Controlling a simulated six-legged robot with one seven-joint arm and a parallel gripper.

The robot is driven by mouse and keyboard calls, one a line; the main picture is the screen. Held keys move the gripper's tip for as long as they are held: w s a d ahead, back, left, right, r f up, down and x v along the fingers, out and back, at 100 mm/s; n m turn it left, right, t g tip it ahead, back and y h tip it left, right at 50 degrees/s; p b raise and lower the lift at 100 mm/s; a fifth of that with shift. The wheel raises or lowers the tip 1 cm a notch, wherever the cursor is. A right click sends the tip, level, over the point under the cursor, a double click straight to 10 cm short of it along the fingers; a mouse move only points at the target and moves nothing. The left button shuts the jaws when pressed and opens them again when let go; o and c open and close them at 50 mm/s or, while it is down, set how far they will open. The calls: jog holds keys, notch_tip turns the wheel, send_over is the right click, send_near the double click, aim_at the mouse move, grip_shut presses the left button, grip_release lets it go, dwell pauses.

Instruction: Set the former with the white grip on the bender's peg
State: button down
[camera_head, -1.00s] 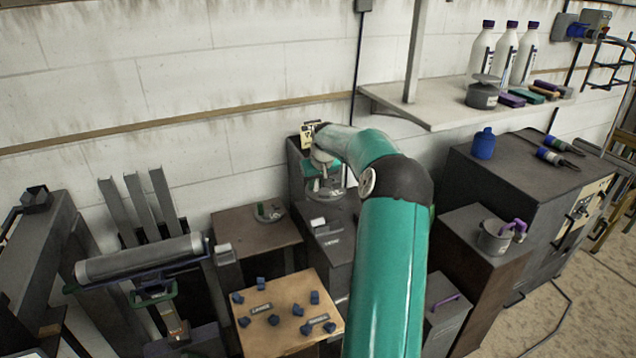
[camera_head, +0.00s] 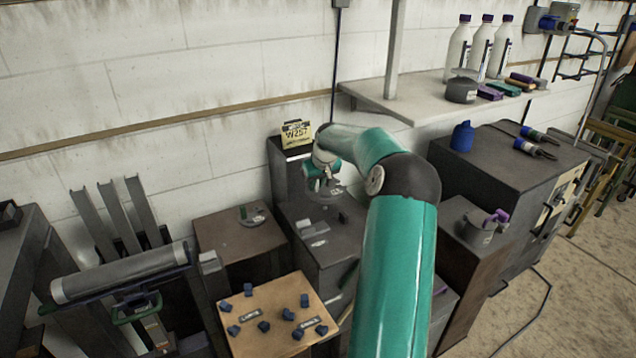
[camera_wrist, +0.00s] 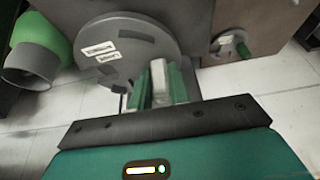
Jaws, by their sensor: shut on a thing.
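My gripper (camera_head: 322,178) is over the dark stand in the middle of the head view. In the wrist view, my gripper (camera_wrist: 160,88) is shut on the white grip of a former (camera_wrist: 118,38), a grey disc with pale labels and dark slots. The former (camera_head: 325,194) also shows in the head view, below the gripper and partly covered by it. Whether it hangs clear or touches something below, I cannot tell. I cannot make out the bender's peg with certainty. Another former with a green grip (camera_head: 252,215) lies on the brown cabinet; it also shows in the wrist view (camera_wrist: 235,46).
A yellow card reading W257 (camera_head: 297,133) stands on the tall dark block behind my gripper. A board with several blue pieces (camera_head: 278,328) is in front. A grey roller (camera_head: 120,273) is at left. A shelf with bottles (camera_head: 405,105) is at upper right.

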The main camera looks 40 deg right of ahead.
jog(key=shift+w+a+f, duration=0.1)
jog(key=shift+a+f, duration=0.05)
jog(key=shift+f, duration=3.1)
jog(key=shift+f, duration=0.3)
jog(key=c, duration=1.3)
grip_release()
jog(key=shift+o, duration=0.2)
jog(key=shift+f, duration=0.2)
jog(key=v, duration=1.4)
